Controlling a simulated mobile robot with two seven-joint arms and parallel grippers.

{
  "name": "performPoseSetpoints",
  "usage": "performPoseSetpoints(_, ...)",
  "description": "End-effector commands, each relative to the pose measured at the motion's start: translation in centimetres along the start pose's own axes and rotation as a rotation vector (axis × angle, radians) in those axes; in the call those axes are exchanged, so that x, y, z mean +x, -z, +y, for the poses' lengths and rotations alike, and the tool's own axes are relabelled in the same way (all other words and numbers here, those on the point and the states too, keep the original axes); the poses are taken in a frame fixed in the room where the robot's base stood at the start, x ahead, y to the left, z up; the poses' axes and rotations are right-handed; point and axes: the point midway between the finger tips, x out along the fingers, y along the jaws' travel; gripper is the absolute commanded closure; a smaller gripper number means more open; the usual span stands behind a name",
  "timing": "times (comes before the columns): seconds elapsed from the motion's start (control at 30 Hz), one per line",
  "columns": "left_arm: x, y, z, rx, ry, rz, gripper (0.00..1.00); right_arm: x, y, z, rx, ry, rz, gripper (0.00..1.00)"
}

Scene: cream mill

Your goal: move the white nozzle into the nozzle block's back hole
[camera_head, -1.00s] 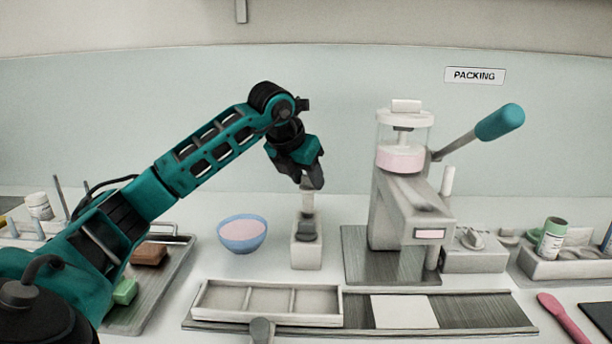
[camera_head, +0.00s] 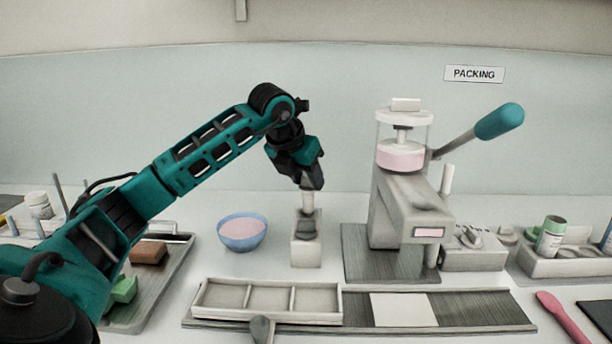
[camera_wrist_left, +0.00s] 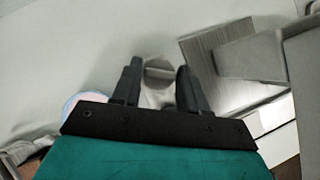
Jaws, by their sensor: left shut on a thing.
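My left gripper (camera_head: 309,186) is shut on the white nozzle (camera_head: 307,201), pointing down over the back of the nozzle block (camera_head: 306,254). The nozzle stands roughly upright, its lower end at the back part of the block's top. I cannot tell whether it is inside the back hole or just above it. A dark grey nozzle (camera_head: 306,230) stands at the front of the block. My right gripper is not in view.
A blue bowl (camera_head: 242,245) of pink cream stands left of the block. The press (camera_head: 390,215) stands close on the right. A sectioned tray (camera_head: 215,309) lies in front. A metal tray (camera_head: 181,270) with soap-like bars lies under my left arm.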

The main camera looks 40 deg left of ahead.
Motion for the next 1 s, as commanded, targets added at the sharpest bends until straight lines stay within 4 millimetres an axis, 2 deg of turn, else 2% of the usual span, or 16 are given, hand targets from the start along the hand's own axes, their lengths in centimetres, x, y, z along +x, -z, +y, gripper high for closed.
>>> performPoseSetpoints(1.0, 2.1, 1.4, 0.0, 0.0, -0.001, 0.0, 0.86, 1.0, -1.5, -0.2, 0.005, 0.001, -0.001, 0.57)
